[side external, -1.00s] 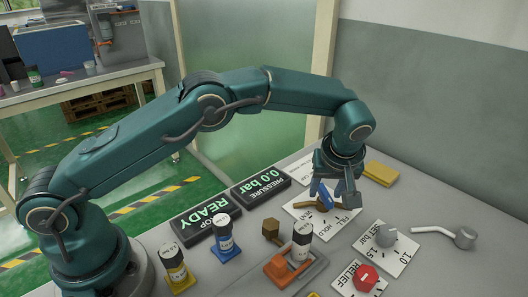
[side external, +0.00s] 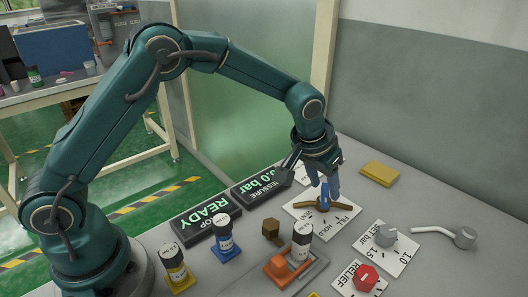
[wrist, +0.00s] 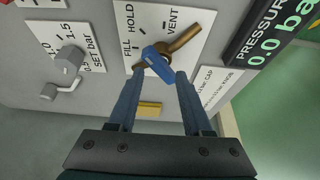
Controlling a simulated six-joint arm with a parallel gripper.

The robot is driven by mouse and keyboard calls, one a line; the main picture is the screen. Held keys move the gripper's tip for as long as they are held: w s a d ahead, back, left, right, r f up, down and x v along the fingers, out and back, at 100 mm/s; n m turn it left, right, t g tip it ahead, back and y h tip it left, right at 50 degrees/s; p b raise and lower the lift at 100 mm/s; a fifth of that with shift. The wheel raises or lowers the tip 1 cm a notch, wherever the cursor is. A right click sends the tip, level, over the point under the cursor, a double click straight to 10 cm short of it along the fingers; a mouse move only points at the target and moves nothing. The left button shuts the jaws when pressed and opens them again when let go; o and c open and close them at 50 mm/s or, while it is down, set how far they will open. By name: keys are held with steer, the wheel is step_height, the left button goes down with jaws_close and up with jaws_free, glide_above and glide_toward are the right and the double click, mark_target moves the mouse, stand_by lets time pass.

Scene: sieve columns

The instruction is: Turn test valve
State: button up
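The test valve has a blue lever handle (side external: 324,199) on a brass-brown pipe body, on a white plate (side external: 345,212) marked FILL, HOLD and VENT. In the wrist view the blue handle (wrist: 157,63) lies slantwise across the brown body (wrist: 184,39). My gripper (side external: 325,184) points down close to the handle. In the wrist view my gripper (wrist: 158,73) has its two fingers apart, with the handle's lower part between the tips. I cannot tell whether either finger touches it. The pressure display (wrist: 270,35) reads 0.0 bar.
A READY display (side external: 207,216) stands left of the valve. A grey set knob (side external: 385,236), red relief knob (side external: 366,278), grey lever (side external: 464,238) and orange clamp (side external: 281,268) are nearby. A yellow block (side external: 380,173) lies behind.

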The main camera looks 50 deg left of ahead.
steer(key=s+a+r+n+t, duration=0.1)
steer(key=s+a+r, duration=0.25)
steer(key=r, duration=0.45)
steer(key=s+a+r+t, duration=0.1)
steer(key=s+a+r, duration=0.1)
steer(key=s+r, duration=0.45)
steer(key=s+a+f+m+g, duration=0.1)
steer(key=s+f, duration=0.3)
steer(key=s, duration=1)
steer(key=shift+s+a, duration=0.25)
steer(key=shift+a, duration=0.25)
